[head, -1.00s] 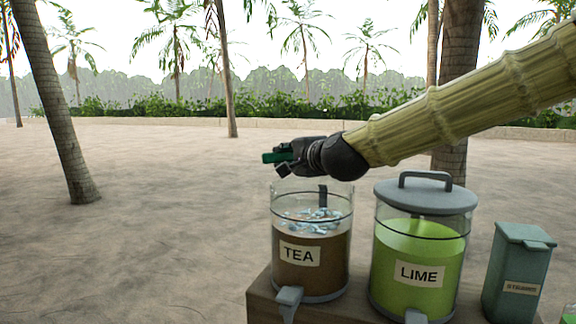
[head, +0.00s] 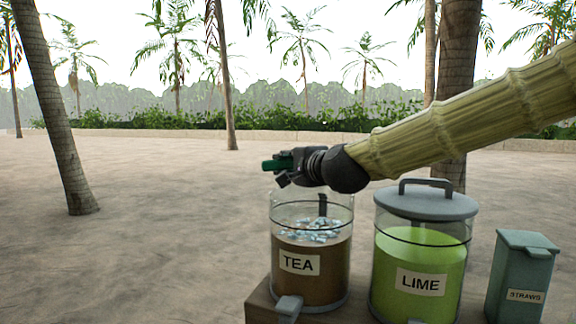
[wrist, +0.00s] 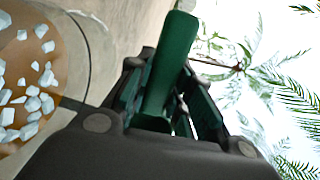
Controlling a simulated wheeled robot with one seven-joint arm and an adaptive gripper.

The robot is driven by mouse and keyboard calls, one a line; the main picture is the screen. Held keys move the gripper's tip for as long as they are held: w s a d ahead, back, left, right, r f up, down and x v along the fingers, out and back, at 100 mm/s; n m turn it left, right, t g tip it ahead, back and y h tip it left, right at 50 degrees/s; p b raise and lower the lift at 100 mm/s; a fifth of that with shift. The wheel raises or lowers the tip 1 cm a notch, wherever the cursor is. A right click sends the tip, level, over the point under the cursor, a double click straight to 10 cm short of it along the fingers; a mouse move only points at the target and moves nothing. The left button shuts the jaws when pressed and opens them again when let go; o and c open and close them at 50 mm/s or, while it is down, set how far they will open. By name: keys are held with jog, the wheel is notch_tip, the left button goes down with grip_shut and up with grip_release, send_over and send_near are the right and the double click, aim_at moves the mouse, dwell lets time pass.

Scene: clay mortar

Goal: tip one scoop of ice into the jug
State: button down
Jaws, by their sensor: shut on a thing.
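The clear jug labelled TEA (head: 300,263) stands without a lid, holding brown tea with pale ice (head: 315,230) floating on top. The ice and brown tea also show at the left of the wrist view (wrist: 30,103). My gripper (head: 284,164) is just above the jug's open rim. It is shut on a green scoop handle (wrist: 172,65), which also shows sticking out to the left in the head view (head: 270,164). I cannot make out the scoop's bowl or any ice in it.
A lidded jug labelled LIME (head: 421,282) stands just right of the tea, its grey handled lid (head: 426,202) close under my arm. A grey-green straws box (head: 522,278) is further right. All stand on a brown counter (head: 262,302). Open sand lies to the left.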

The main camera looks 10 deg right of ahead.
jog(key=shift+r, duration=0.1)
jog(key=p, duration=0.1)
jog(key=a+g+p, duration=0.1)
jog(key=p, duration=0.1)
jog(key=shift+w+r+p, duration=0.25)
jog(key=shift+r+p, duration=0.05)
jog(key=g+p, duration=0.1)
jog(key=p, duration=0.1)
jog(key=shift+w+a+p, duration=0.15)
jog(key=shift+a+p, duration=0.05)
jog(key=shift+p, duration=0.1)
jog(key=g+p, duration=0.1)
jog(key=p, duration=0.2)
jog(key=shift+d+f+h, duration=0.35)
jog(key=shift+d+h, duration=0.05)
jog(key=shift+w+g, duration=0.1)
jog(key=shift+g, duration=0.4)
